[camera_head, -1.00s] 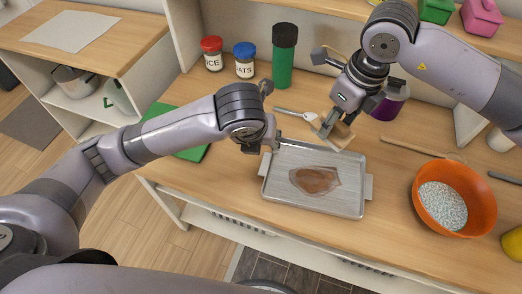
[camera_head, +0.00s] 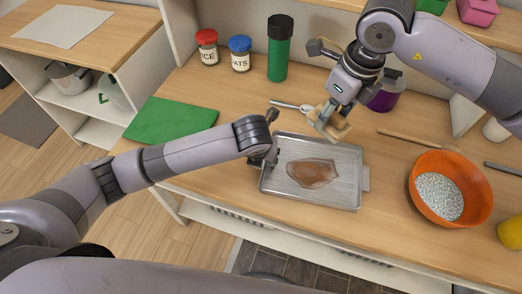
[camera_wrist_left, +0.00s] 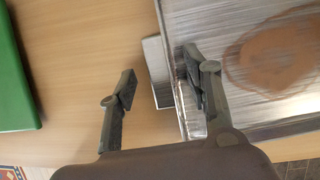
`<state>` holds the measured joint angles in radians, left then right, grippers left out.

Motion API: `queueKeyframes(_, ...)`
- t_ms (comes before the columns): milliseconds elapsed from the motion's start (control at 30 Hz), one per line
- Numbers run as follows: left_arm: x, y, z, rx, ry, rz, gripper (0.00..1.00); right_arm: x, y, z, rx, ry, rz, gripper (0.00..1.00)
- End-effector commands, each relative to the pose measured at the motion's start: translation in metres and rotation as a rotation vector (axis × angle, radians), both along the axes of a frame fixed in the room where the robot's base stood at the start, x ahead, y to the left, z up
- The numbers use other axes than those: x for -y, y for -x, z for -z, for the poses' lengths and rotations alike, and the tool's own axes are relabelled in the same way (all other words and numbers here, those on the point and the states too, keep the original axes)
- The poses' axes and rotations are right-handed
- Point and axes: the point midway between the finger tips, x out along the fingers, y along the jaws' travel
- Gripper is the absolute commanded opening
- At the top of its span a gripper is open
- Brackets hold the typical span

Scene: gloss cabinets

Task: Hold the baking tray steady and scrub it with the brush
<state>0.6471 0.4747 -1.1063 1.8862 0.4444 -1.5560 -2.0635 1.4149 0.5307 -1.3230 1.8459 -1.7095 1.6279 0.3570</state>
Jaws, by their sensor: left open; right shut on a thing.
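The metal baking tray (camera_head: 345,198) lies on the wooden counter with a brown stain (camera_head: 312,173) in its middle. My left gripper (camera_head: 271,153) is at the tray's left edge. In the left wrist view its fingers (camera_wrist_left: 158,86) are open, with the tray's left handle (camera_wrist_left: 157,68) between them; one finger overlaps the rim of the tray (camera_wrist_left: 215,30). My right gripper (camera_head: 327,112) is shut on the wooden brush (camera_head: 338,131), held at the tray's far edge. The gripper partly hides the brush, and I cannot tell whether it touches the tray.
An orange bowl (camera_head: 425,216) of pale grains stands right of the tray, with a wooden spoon (camera_head: 415,138) behind it. A green board (camera_head: 170,118) lies at left. Two jars (camera_head: 240,58), a green bottle (camera_head: 278,55) and a purple container (camera_head: 384,99) stand behind.

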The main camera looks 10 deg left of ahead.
Motion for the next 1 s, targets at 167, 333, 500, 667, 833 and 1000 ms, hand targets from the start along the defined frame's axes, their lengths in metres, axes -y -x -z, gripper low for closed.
queueKeyframes(167,0.0002,-0.0012,0.0032,0.000,0.000,0.001,0.45,-0.0001,0.0000,-0.0002,0.000,0.000,0.000,0.20)
queueKeyframes(333,0.0003,-0.0011,0.0030,0.000,0.001,0.001,0.44,-0.0001,0.0000,-0.0002,0.000,0.000,0.000,0.20)
queueKeyframes(500,0.0003,-0.0011,0.0028,0.000,0.001,0.001,0.33,-0.0001,0.0000,-0.0002,0.000,0.000,0.000,0.20)
queueKeyframes(667,0.0003,-0.0012,0.0026,0.000,0.001,0.000,0.22,-0.0001,0.0000,-0.0002,0.000,0.000,0.000,0.20)
queueKeyframes(833,0.0002,-0.0012,0.0026,0.000,0.001,0.000,0.11,-0.0001,0.0000,-0.0002,0.000,0.000,0.000,0.20)
queueKeyframes(1000,0.0002,-0.0012,0.0026,0.000,0.001,0.000,0.00,-0.0001,0.0000,-0.0002,0.000,0.000,0.000,0.20)
